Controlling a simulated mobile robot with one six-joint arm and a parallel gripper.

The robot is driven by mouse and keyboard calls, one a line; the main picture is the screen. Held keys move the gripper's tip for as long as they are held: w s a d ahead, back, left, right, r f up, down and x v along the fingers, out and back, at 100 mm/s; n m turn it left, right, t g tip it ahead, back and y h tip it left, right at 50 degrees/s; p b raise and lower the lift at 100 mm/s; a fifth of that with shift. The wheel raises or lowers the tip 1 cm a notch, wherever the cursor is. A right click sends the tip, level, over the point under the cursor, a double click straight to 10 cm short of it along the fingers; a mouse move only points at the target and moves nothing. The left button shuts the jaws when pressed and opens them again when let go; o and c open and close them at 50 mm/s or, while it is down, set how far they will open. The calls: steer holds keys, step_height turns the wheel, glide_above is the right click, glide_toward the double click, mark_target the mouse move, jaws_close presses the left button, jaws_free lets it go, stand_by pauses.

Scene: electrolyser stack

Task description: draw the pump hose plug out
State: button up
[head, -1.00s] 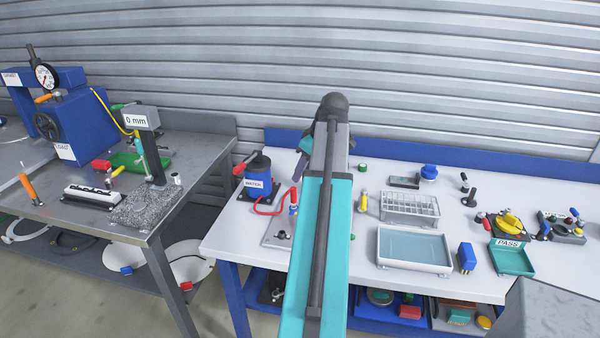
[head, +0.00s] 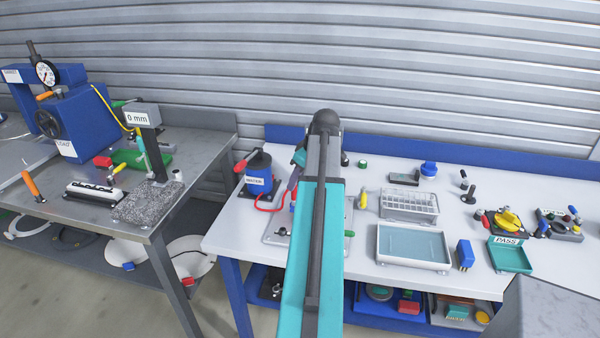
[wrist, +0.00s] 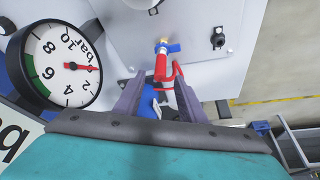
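The blue pump (head: 258,175) labelled WATER stands at the left end of the white bench in the head view, with a red hose (head: 266,207) running from it. In the wrist view the red hose plug (wrist: 161,66) stands in a fitting with a blue part and a brass-coloured top, on a light plate (wrist: 205,85). My gripper (wrist: 160,80) is open, its two grey fingers apart on either side of the plug's line. The plug shows just beyond the fingertips, and I see no firm contact. In the head view my arm hides most of the gripper and plug.
A round pressure gauge (wrist: 62,65) marked bar is close on the left in the wrist view. A black knob-like fitting (wrist: 218,40) stands on the plate at right. In the head view, a water tray (head: 412,262) and tube rack (head: 408,207) stand right of my arm.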

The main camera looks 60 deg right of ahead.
mark_target(294, 195)
steer(key=shift+p+x, duration=1)
steer(key=shift+x, duration=3)
jaws_close()
